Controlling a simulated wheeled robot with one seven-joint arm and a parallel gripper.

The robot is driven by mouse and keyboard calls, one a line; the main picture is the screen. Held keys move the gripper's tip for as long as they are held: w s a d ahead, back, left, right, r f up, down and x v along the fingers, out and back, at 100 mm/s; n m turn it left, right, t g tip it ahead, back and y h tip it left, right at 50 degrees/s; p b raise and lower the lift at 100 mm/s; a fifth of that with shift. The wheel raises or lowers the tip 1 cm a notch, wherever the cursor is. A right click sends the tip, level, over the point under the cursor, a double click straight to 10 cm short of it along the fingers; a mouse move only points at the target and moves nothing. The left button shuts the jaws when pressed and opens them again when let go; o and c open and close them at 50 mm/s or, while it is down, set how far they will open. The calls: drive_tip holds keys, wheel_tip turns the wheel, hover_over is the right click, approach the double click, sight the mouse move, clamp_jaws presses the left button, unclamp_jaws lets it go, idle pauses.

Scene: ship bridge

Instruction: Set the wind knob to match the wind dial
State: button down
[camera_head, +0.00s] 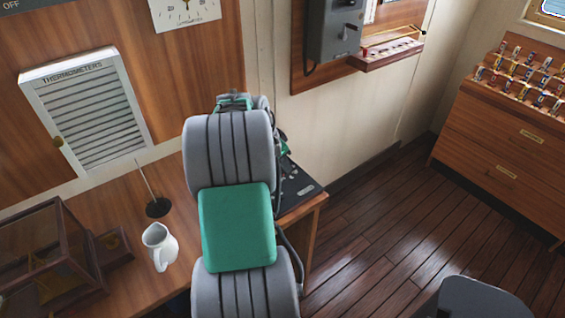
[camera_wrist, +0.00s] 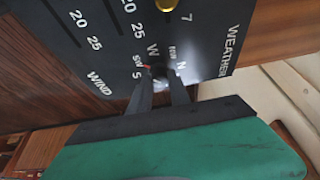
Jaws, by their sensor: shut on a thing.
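In the wrist view, my gripper (camera_wrist: 160,80) is shut on a small dark knob (camera_wrist: 158,71) on a black panel (camera_wrist: 110,60). Compass letters N, W, SW and S stand around this knob. A small reddish mark shows at its edge, near W and SW; the fingers partly hide the knob, so its exact setting is unclear. The panel carries the words WIND and WEATHER. In the head view, my arm hides the gripper and knob, and only the panel's right part (camera_head: 299,187) shows. A white dial (camera_head: 185,12) is cut off at the top; its label is unreadable.
A brass knob (camera_wrist: 167,5) sits farther up the panel. On the wooden desk (camera_head: 105,205) are a white jug (camera_head: 160,246) and a glass-sided wooden case (camera_head: 42,255). A louvred thermometer box (camera_head: 86,110) hangs on the wall. The floor (camera_head: 370,235) at right is mostly clear.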

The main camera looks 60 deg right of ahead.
drive_tip(key=shift+n+b, duration=0.3)
drive_tip(key=n+b, duration=0.1)
drive_tip(key=n+t+b, duration=0.1)
drive_tip(key=n, duration=0.1)
drive_tip(key=shift+s+f+h, duration=0.1)
drive_tip(key=shift+s+h, duration=0.1)
drive_tip(key=shift+h, duration=0.1)
drive_tip(key=n+t+b, duration=0.2)
drive_tip(key=n, duration=0.3)
drive_tip(key=shift+s, duration=0.15)
drive_tip(key=n+t, duration=0.1)
drive_tip(key=n, duration=0.1)
drive_tip(key=n+y+b, duration=0.1)
drive_tip(key=n, duration=0.1)
drive_tip(key=shift+s+d+n+t, duration=0.1)
drive_tip(key=shift+s+n+t, duration=0.05)
drive_tip(key=shift+n+t, duration=0.2)
drive_tip(key=shift+d+n+t+y, duration=0.1)
drive_tip(key=shift+n+t+y, duration=0.25)
drive_tip(key=shift+n, duration=0.8)
drive_tip(key=shift+n+t+y, duration=0.2)
drive_tip(key=shift+n+y, duration=0.25)
drive_tip(key=shift+n, duration=0.65)
drive_tip(key=c, duration=1.2)
unclamp_jaws()
